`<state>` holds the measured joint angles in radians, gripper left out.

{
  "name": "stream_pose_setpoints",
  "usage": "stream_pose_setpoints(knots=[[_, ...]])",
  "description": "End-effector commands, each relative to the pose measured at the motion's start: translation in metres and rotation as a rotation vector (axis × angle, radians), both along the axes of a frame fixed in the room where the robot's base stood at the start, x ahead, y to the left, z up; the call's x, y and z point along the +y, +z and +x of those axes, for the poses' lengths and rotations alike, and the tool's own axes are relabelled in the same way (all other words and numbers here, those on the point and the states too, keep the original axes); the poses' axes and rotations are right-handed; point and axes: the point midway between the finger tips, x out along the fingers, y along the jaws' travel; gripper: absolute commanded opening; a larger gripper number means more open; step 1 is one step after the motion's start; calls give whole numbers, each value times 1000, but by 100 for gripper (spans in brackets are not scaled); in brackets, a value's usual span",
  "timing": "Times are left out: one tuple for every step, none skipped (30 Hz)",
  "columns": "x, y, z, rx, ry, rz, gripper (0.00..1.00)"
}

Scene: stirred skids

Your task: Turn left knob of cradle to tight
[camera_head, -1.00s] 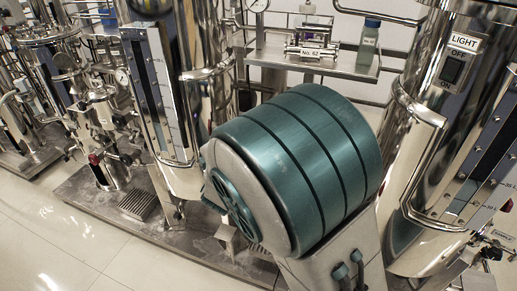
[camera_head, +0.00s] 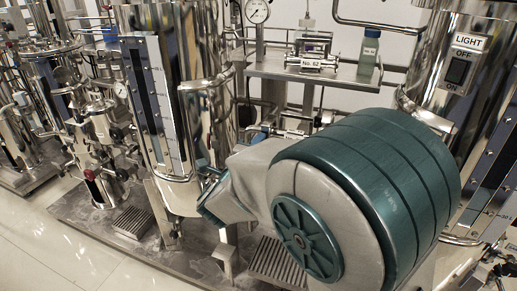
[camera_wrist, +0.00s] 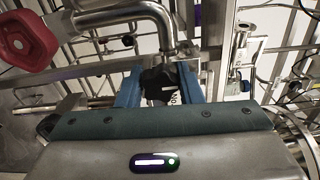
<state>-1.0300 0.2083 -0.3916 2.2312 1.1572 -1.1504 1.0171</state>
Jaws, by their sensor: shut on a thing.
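In the wrist view, my gripper (camera_wrist: 158,85) has its two blue fingers on either side of a small black knob-like part (camera_wrist: 157,82). It is shut on this part. A white label reading "No" (camera_wrist: 174,97) shows beside it, partly cut off by my gripper body. A metal pipe elbow (camera_wrist: 160,30) comes down just beyond the fingers. In the head view, my wrist reaches to the lower left and the fingertips are hidden. I cannot tell which way the knob is turned, and most of the cradle is hidden.
A red handle (camera_wrist: 25,40) is close at the upper left in the wrist view. In the head view, a metal shelf (camera_head: 285,70) carries a holder labelled No. 62 (camera_head: 312,63) and a green-tinted bottle (camera_head: 368,55). Steel tanks stand left (camera_head: 205,60) and right (camera_head: 425,70).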

Motion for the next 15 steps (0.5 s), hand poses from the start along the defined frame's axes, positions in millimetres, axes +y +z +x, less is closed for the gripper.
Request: stream_pose_setpoints(knots=[[1, 1, 0, -2, 2, 2, 38], [1, 1, 0, -1, 2, 1, 47], [1, 1, 0, -1, 2, 1, 54], [1, 1, 0, -1, 2, 1, 54], [1, 1, 0, -1, 2, 1, 54], [1, 1, 0, -1, 1, 1, 54], [0, 1, 0, -1, 1, 0, 54], [0, 1, 0, -1, 1, 0, 54], [0, 0, 0, -1, 1, 0, 54], [0, 0, 0, -1, 0, 0, 54], [0, 0, 0, -1, 0, 0, 54], [1, 1, -1, 0, 1, 0, 54], [1, 1, -2, 0, 1, 0, 54], [2, 1, -4, 0, 2, 0, 54], [4, 1, -8, 0, 2, 0, 54]])
